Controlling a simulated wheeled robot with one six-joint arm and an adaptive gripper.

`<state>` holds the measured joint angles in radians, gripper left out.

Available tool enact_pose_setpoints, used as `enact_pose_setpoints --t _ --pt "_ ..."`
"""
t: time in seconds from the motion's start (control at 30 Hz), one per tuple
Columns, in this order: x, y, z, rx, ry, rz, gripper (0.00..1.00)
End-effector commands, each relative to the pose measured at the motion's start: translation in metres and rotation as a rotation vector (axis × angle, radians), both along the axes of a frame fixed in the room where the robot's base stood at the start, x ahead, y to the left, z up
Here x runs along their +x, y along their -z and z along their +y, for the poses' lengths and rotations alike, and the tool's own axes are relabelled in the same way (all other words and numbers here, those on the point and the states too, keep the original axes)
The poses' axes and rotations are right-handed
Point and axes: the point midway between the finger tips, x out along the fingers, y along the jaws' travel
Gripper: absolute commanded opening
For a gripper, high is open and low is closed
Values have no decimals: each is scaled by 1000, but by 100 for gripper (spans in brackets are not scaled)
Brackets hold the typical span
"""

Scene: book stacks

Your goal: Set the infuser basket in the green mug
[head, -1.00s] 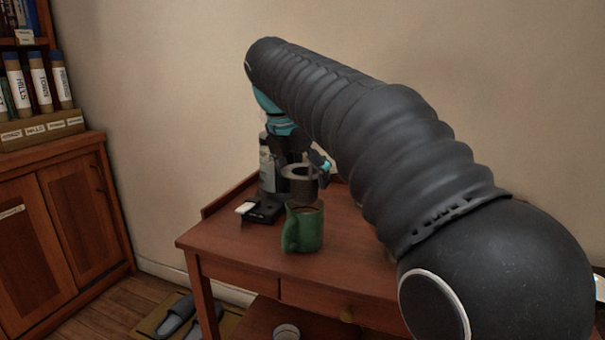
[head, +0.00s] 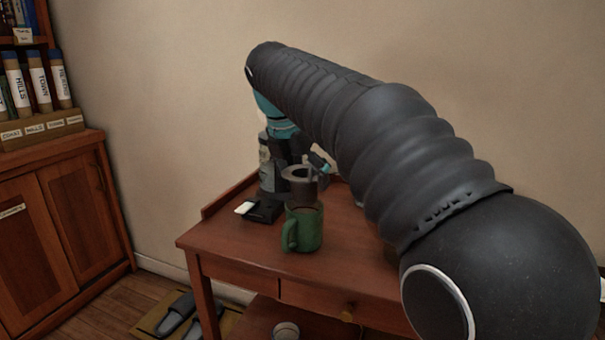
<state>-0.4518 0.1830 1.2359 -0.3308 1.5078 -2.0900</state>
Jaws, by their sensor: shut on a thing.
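The green mug (head: 303,229) stands upright on the wooden table, its handle toward the left. The infuser basket (head: 299,188), dark with a wide grey rim, is held just above and slightly behind the mug's opening. Its lower part overlaps the mug's far rim in the picture, so I cannot tell whether any of it is inside. My gripper (head: 310,168) is shut on the infuser basket at its rim. The fingertips are small and partly hidden by the basket.
A black scale-like tray (head: 262,212) with a white piece sits left of the mug. A labelled canister (head: 265,165) stands behind it. The table (head: 235,236) is clear at front left. My arm hides the table's right side. Slippers (head: 177,313) lie on the floor.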

Motion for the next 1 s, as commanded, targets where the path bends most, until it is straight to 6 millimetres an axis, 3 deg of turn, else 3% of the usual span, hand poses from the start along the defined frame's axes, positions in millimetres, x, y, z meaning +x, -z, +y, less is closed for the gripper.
enact_pose_setpoints --t 1.0 --pt "0 11 0 -1 0 1 55"
